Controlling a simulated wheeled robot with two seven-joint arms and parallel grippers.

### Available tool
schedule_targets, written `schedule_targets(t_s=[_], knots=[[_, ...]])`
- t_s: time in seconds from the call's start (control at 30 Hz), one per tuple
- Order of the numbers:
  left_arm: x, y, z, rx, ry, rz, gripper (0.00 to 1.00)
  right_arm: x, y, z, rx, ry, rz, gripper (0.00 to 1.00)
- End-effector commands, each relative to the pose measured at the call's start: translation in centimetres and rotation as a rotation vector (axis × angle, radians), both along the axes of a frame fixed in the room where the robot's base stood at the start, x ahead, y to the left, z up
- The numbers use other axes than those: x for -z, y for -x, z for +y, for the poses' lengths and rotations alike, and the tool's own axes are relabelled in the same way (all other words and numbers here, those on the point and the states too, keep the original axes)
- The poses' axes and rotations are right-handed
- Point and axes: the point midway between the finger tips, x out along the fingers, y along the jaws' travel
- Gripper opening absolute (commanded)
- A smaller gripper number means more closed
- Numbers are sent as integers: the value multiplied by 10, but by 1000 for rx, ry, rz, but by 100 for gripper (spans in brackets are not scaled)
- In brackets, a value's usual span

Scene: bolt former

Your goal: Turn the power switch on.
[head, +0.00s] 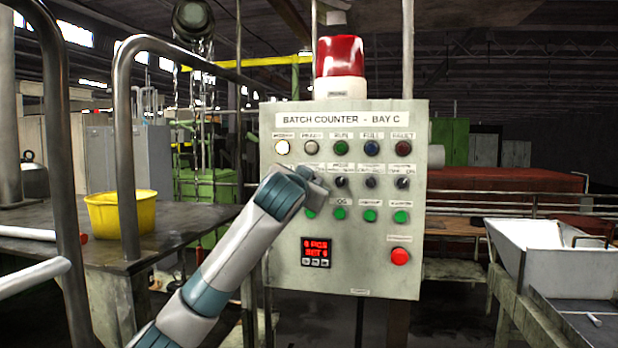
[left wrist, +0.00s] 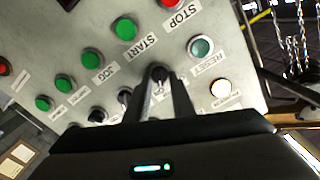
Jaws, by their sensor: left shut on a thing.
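The power switch seems to be the black rotary knob (left wrist: 160,73) between my left fingers in the left wrist view; its label cannot be read. My left gripper (left wrist: 160,82) is shut on this knob, one finger on each side. In the head view my left gripper (head: 316,186) is at the left part of the panel's knob row and hides the knob it holds. The control panel (head: 330,228) is a grey box marked BATCH COUNTER - BAY C. Its leftmost lamp (head: 282,147) glows pale. My right gripper is not in view.
More black knobs (head: 371,183) sit to the right in the row. Green buttons (head: 369,215) are below, with a red button (head: 400,256) and a lit red display (head: 317,252). A red beacon (head: 339,57) tops the panel. A yellow bucket (head: 118,214) stands left.

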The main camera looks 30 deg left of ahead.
Motion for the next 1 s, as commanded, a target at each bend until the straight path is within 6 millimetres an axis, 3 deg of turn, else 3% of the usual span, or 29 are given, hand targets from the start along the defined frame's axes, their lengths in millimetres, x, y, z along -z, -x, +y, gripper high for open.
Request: schedule_targets(t_s=[0.63, 0.67, 0.73, 1.0], knots=[[1, 0, 0, 0, -78, 19, 0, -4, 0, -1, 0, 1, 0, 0], [1, 0, 0, 0, -78, 19, 24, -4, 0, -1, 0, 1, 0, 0], [1, 0, 0, 0, -78, 19, 40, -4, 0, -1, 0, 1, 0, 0], [1, 0, 0, 0, -77, 19, 40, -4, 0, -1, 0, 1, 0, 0]])
